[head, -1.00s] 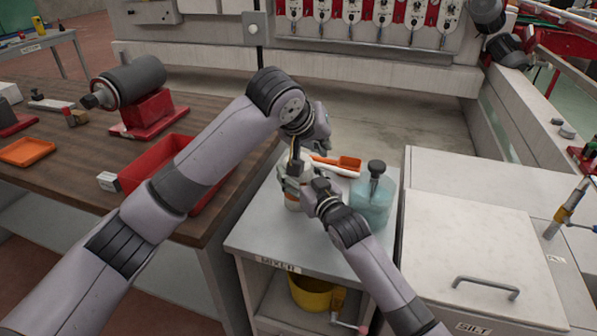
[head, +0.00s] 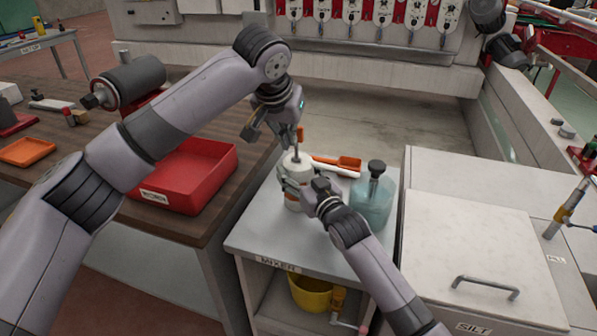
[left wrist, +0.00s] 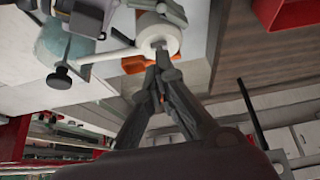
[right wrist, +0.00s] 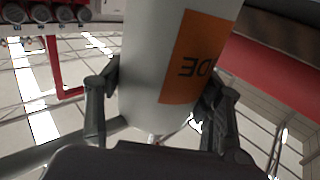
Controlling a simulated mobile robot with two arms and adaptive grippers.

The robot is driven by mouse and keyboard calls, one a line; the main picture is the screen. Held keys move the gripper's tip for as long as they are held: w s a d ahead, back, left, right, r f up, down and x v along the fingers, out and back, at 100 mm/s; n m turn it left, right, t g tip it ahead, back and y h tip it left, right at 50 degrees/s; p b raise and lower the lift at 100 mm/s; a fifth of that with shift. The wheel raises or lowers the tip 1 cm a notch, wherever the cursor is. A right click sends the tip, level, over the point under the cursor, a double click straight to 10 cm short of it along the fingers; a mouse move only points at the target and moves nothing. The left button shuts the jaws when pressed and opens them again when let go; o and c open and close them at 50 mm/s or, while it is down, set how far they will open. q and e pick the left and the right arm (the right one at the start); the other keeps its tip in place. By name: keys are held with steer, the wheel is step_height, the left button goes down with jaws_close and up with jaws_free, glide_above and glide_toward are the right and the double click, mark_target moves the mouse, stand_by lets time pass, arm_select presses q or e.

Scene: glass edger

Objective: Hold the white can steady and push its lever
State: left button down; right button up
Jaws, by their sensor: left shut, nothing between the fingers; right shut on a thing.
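The white can (head: 294,197) with an orange label stands upright at the left of the small grey mixer stand. My right gripper (right wrist: 157,95) is shut around the can's body, one finger on each side. In the head view this gripper (head: 290,184) reaches it from the front right. My left gripper (head: 296,148) is shut and empty, pointing down just above the can's top. In the left wrist view its closed fingertips (left wrist: 162,60) are near the can's round white top (left wrist: 158,30). A small dark part shows at the top's middle. I cannot clearly make out the lever or any contact.
A teal bottle (head: 373,205) with a dark top stands right of the can. An orange-and-white tool (head: 345,164) lies behind it. A red bin (head: 185,185) is on the wooden table at left. A yellow pail (head: 309,291) sits on the stand's lower shelf.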

arm_select(q)
steer(key=shift+f, duration=0.75)
steer(key=shift+w+d, duration=0.2)
steer(key=shift+w, duration=0.3)
steer(key=shift+w+d, duration=0.15)
steer(key=shift+w, duration=0.35)
stand_by(0.8)
steer(key=shift+s, duration=0.1)
steer(key=shift+s+a, duration=0.2)
steer(key=shift+s, duration=0.35)
steer(key=shift+s+a, duration=0.2)
steer(key=shift+s, duration=0.3)
steer(key=shift+w+d, duration=0.2)
steer(key=shift+w, duration=0.35)
steer(key=shift+w+d, duration=0.2)
steer(key=shift+w, duration=0.35)
steer(key=shift+s+a, duration=0.2)
steer(key=shift+s, duration=0.35)
steer(key=shift+s+a, duration=0.2)
steer(key=shift+s, duration=0.35)
steer(key=shift+w+d, duration=0.2)
steer(key=shift+w, duration=0.3)
steer(key=shift+w+d, duration=0.15)
steer(key=shift+w, duration=0.35)
stand_by(0.4)
steer(key=shift+s+a, duration=0.15)
steer(key=shift+s, duration=0.4)
steer(key=shift+s+a, duration=0.15)
steer(key=shift+s, duration=0.35)
